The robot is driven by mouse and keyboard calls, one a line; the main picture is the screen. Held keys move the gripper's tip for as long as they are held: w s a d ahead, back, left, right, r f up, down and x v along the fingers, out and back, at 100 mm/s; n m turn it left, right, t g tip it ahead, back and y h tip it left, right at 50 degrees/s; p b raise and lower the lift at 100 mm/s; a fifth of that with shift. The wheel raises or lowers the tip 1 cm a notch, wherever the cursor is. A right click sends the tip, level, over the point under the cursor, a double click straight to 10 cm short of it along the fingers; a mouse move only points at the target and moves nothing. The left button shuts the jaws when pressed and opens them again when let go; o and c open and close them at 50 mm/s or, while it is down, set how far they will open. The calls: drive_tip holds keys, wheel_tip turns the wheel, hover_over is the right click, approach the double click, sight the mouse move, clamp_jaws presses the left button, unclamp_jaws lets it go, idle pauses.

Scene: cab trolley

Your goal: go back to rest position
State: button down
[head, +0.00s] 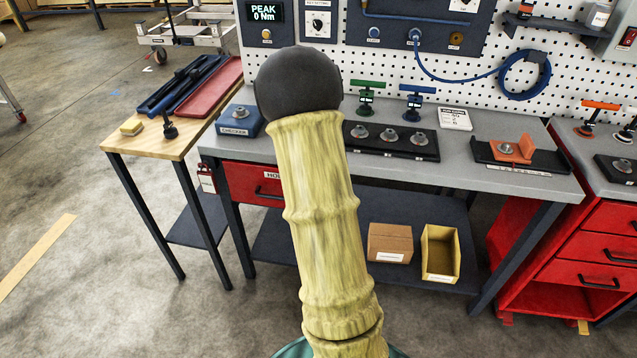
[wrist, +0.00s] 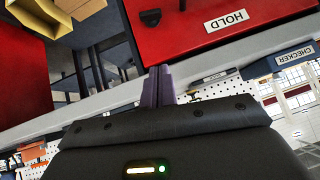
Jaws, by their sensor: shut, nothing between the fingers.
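My gripper (wrist: 158,76) shows in the wrist view, with its two dark fingers together and nothing between them. The fingers point toward the grey workbench edge and the red drawer marked HOLD (wrist: 215,28). The wrist view is turned over, so the label reads upside down. In the head view my raised arm fills the middle and my gripper cannot be made out there. The gap between the fingertips and the bench is hard to judge.
The grey bench (head: 465,150) carries a black block with several round pieces (head: 390,141), a blue checker box (head: 240,120) and an orange part (head: 511,146). A wooden side table (head: 150,143) stands left. A cardboard box (head: 390,243) and yellow bin (head: 440,252) sit below.

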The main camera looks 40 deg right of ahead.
drive_tip(key=s+a+r+n+g+y+p, duration=0.1)
drive_tip(key=s+a+r+n+y+p, duration=0.15)
drive_tip(key=a+r, duration=0.45)
drive_tip(key=s+a+r+n+g+y+p, duration=0.1)
drive_tip(key=s+a+r+n+y+p, duration=0.2)
drive_tip(key=a, duration=0.7)
drive_tip(key=s+a+r+n+g+p, duration=0.2)
drive_tip(key=s+a+r+n+p, duration=0.3)
drive_tip(key=s+a, duration=0.5)
drive_tip(key=shift+a+r+g, duration=0.15)
drive_tip(key=shift+r+g, duration=0.15)
drive_tip(key=shift+r, duration=0.55)
